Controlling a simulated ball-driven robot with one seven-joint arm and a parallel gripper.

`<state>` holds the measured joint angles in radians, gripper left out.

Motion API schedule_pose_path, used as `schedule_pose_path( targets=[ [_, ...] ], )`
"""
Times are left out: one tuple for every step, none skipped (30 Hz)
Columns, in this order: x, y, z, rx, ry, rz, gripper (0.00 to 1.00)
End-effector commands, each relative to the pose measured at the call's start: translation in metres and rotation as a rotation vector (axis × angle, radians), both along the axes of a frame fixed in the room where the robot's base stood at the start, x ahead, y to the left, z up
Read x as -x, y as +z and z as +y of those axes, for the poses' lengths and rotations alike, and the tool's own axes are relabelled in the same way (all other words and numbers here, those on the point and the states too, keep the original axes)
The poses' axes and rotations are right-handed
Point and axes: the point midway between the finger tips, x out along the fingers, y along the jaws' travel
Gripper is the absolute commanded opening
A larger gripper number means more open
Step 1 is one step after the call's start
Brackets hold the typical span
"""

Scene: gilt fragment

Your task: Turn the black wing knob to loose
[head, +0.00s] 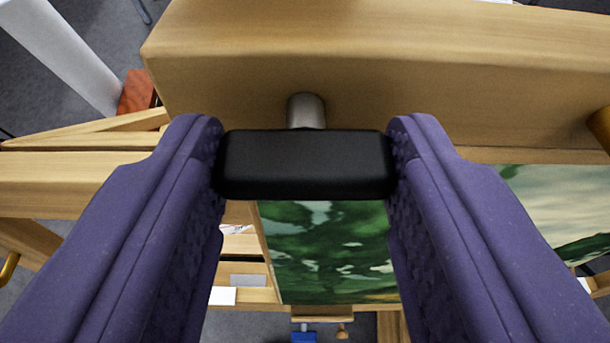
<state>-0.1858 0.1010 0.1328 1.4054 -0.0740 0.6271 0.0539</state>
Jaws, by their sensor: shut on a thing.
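The black wing knob (305,166) is a wide dark bar with rounded edges, lying level across the middle of the head view. A short metal shaft (306,111) joins it to the face of a wooden beam. My gripper (305,160) has two purple padded fingers, one at each end of the knob. Both fingertips touch the knob's ends, so the gripper is shut on it. The fingers hide the knob's end faces. No loose or tight marking shows.
The thick wooden beam (380,70) spans the top. A green painted picture (325,250) lies below the knob, with a paler painted part (560,205) at right. Wooden bars (80,175) stand at left. A brass-coloured fitting (601,125) sits at the right edge.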

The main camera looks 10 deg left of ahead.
Motion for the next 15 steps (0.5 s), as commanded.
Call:
schedule_pose_path(
  targets=[
    [0.0000,0.0000,0.0000,0.002,0.001,0.000,0.18],
    [0.0000,0.0000,0.0000,0.002,0.001,0.000,0.18],
    [0.0000,0.0000,0.0000,0.002,0.001,0.000,0.18],
    [0.0000,0.0000,-0.0001,0.002,0.001,0.000,0.18],
    [0.0000,0.0000,-0.0001,0.002,0.001,0.000,0.18],
    [0.0000,-0.0001,-0.0001,0.002,0.001,0.000,0.18],
    [0.0000,-0.0001,-0.0001,0.001,0.001,0.000,0.56],
    [0.0000,-0.0001,-0.0001,0.001,0.001,0.000,0.63],
    [0.0000,-0.0001,-0.0001,0.001,0.001,0.000,0.72],
    [0.0000,-0.0001,-0.0001,0.001,0.001,0.000,0.74],
    [0.0000,-0.0001,-0.0001,0.001,0.001,0.001,0.74],
    [0.0000,-0.0001,-0.0001,0.001,0.001,0.001,0.74],
    [0.0000,-0.0001,-0.0001,0.001,0.001,0.001,0.74],
    [0.0000,-0.0001,-0.0001,0.000,0.000,0.001,0.74],
    [0.0000,-0.0001,-0.0001,0.000,0.000,0.001,0.74]
  ],
)
